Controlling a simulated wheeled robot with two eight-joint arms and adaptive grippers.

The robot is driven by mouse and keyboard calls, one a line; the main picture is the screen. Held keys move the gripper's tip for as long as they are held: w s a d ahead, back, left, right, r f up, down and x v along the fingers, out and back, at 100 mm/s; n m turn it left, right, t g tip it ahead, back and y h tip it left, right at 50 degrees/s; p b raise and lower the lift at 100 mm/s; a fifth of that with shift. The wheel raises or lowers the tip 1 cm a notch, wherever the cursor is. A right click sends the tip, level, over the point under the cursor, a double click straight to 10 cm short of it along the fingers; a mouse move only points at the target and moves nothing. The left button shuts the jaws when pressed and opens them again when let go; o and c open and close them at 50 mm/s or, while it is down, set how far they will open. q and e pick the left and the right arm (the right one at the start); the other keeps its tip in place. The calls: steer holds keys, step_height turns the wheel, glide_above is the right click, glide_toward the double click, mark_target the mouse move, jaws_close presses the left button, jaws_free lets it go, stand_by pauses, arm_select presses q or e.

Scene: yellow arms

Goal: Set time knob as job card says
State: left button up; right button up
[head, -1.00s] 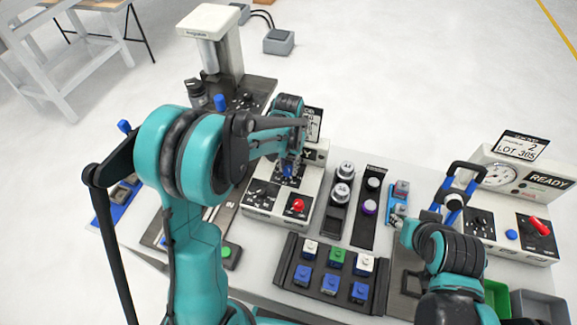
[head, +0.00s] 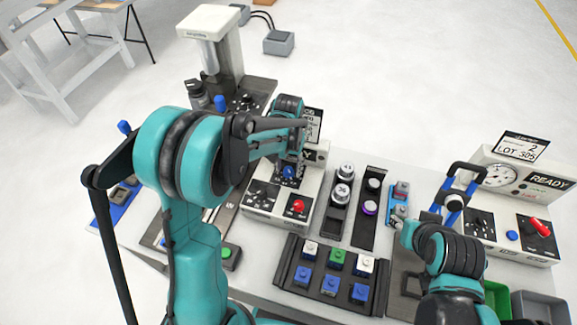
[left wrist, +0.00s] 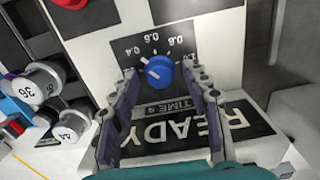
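The blue time knob (left wrist: 158,72) sits on a dark dial plate with white numbers, among them 0.4, 0.6 and 0.8. Its exact setting is hard to read. The knob also shows in the head view (head: 289,172). My left gripper (left wrist: 159,66) is open, with one finger on each side of the knob and visible gaps between. A white card (head: 314,122) behind the left gripper is partly hidden and its text is unreadable. My right gripper (head: 402,226) is beside a blue-and-grey fixture at the right; its fingers are too small to judge.
A READY panel (left wrist: 195,125) lies below the dial in the wrist view. A red knob (head: 298,206) is on the same machine. Weights (head: 343,180) and a rack of coloured blocks (head: 330,272) stand nearby. Another machine (head: 515,205) with a LOT 305 card is at right.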

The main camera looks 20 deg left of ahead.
mark_target(288, 169)
arm_select(q)
steer(key=shift+r, duration=0.1)
step_height(288, 169, up, 12)
stand_by(0.4)
steer(key=shift+s, duration=0.1)
